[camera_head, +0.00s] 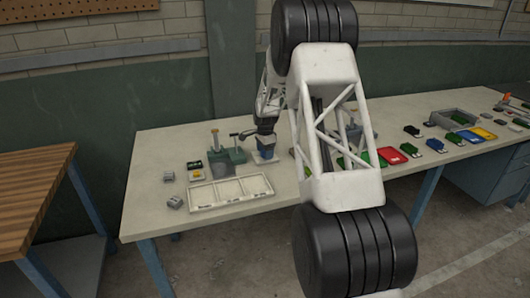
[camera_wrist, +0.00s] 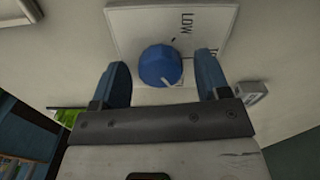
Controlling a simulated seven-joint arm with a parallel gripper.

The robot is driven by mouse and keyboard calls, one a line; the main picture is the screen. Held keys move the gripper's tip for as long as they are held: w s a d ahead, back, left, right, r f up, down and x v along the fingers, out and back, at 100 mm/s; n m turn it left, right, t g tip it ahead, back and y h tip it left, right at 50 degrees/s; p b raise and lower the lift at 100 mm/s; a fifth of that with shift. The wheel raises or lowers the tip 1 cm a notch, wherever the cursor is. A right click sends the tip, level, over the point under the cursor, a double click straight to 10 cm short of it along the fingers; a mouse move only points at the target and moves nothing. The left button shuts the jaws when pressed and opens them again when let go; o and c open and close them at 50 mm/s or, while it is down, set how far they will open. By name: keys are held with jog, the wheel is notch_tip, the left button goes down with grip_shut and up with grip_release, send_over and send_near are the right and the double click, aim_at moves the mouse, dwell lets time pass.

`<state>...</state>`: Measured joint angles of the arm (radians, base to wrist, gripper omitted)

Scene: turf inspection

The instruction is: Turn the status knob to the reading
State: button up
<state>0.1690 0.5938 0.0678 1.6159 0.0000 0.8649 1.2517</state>
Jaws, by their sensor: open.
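The status knob (camera_wrist: 158,66) is round and blue, with a white pointer line toward the lower right of the wrist view. It sits on a white dial plate (camera_wrist: 135,25) with the word LOW and a dark tick near the top. Another label at the plate's right is mostly hidden by a finger. My gripper (camera_wrist: 163,70) is open, one finger on each side of the knob, with visible gaps; contact is not seen. In the head view my gripper (camera_head: 265,150) is low over the table, and the knob cannot be made out.
On the table (camera_head: 150,200), a white three-compartment tray (camera_head: 230,205) lies in front of my gripper. Small grey blocks (camera_head: 175,202) lie further left. Coloured items and a grey bin (camera_head: 455,122) are at the right.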

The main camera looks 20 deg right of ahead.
jog(key=shift+f, duration=0.1)
jog(key=c, duration=0.9)
